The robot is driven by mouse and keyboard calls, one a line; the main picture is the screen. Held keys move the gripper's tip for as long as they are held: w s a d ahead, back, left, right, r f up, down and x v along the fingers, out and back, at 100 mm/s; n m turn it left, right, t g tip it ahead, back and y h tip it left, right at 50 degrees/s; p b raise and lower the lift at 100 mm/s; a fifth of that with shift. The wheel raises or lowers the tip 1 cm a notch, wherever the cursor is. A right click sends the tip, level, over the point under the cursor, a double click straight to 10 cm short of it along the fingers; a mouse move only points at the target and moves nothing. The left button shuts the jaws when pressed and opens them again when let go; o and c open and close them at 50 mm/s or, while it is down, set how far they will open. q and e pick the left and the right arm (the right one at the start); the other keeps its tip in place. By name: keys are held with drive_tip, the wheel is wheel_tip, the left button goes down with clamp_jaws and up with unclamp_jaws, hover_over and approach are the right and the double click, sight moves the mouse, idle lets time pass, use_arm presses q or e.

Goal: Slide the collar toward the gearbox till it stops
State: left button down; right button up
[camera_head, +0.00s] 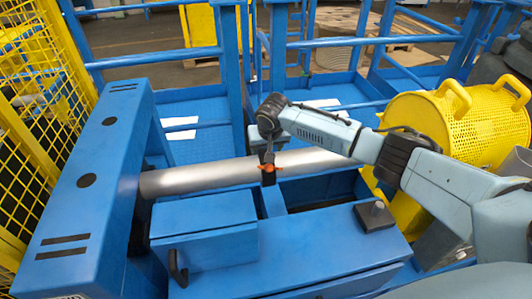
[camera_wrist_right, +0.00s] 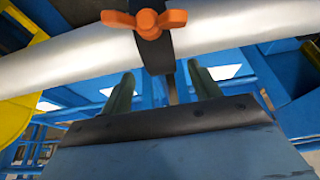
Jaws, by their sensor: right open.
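A dark collar with an orange wing-shaped screw (camera_head: 268,170) sits around the silver shaft (camera_head: 200,179). In the wrist view the collar (camera_wrist_right: 156,55) is a dark band on the shaft (camera_wrist_right: 70,55), with its orange wing screw (camera_wrist_right: 150,22) at the top. My right gripper (camera_wrist_right: 165,85) is open, its two fingers pointing at the shaft, one to each side of the collar's line. In the head view the right gripper (camera_head: 266,148) is just above the collar; whether it touches cannot be told. No part is labelled as the gearbox. My left gripper is out of view.
A blue frame (camera_head: 95,160) stands at the shaft's left end, a yellow perforated guard (camera_head: 455,120) at its right. Blue rails and yellow mesh fencing (camera_head: 45,90) surround the area.

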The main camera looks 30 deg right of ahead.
drive_tip(key=shift+x, duration=1.25)
clamp_jaws()
drive_tip(key=shift+s+d+r, duration=0.1)
drive_tip(key=shift+d, duration=0.2)
drive_tip(key=d+p, duration=0.2)
drive_tip(key=s+d+p, duration=0.1)
drive_tip(key=d+p, duration=0.1)
drive_tip(key=shift+s+d+r, duration=0.1)
drive_tip(key=shift+d, duration=0.1)
drive_tip(key=d, duration=0.2)
drive_tip(key=s+d+p, duration=0.1)
drive_tip(key=d, duration=0.1)
drive_tip(key=shift+d, duration=0.55)
drive_tip(key=shift+s, duration=0.1)
